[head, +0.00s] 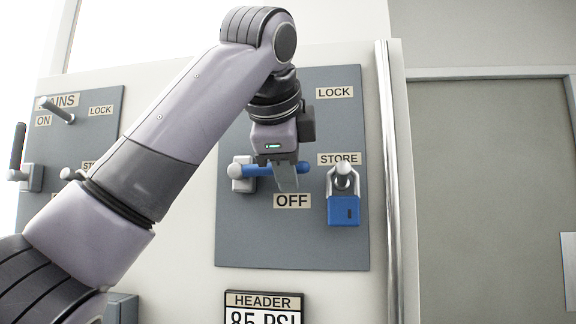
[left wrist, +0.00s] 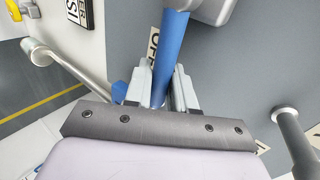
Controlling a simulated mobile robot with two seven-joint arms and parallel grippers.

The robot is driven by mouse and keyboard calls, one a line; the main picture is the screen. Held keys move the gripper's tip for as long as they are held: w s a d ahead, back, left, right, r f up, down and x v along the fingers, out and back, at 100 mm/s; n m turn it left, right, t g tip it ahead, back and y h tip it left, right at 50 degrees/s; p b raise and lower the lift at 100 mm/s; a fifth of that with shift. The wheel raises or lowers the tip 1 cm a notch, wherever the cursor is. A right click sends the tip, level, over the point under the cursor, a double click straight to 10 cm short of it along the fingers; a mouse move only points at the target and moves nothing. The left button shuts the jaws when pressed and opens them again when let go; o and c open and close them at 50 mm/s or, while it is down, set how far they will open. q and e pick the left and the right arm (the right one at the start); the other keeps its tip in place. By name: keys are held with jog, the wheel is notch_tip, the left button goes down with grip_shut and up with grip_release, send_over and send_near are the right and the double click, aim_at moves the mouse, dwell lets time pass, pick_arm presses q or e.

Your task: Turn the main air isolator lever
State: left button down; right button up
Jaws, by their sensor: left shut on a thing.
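The main air isolator lever (head: 258,171) is a blue bar on the grey panel (head: 330,250). It lies about level, running right from its pale pivot block (head: 241,174), above the OFF label (head: 292,201). My left gripper (head: 285,180) comes down from above and is shut on the lever towards its right end. In the left wrist view, the blue lever (left wrist: 174,40) passes between the two fingers (left wrist: 160,88). The fingers hide part of the lever. My right gripper is in neither view.
A blue padlock (head: 343,211) hangs on the STORE peg, close to the right of the gripper. A LOCK label (head: 335,92) is above. A second panel (head: 95,135) with a dark-handled lever (head: 17,150) stands left. A metal rail (head: 392,180) edges the board on the right.

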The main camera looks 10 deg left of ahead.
pick_arm(q)
jog(key=shift+f, duration=0.15)
dwell(0.4)
jog(key=c, duration=1.1)
grip_release()
jog(key=v, duration=0.7)
jog(key=shift+b, duration=0.3)
jog(key=shift+s, duration=0.1)
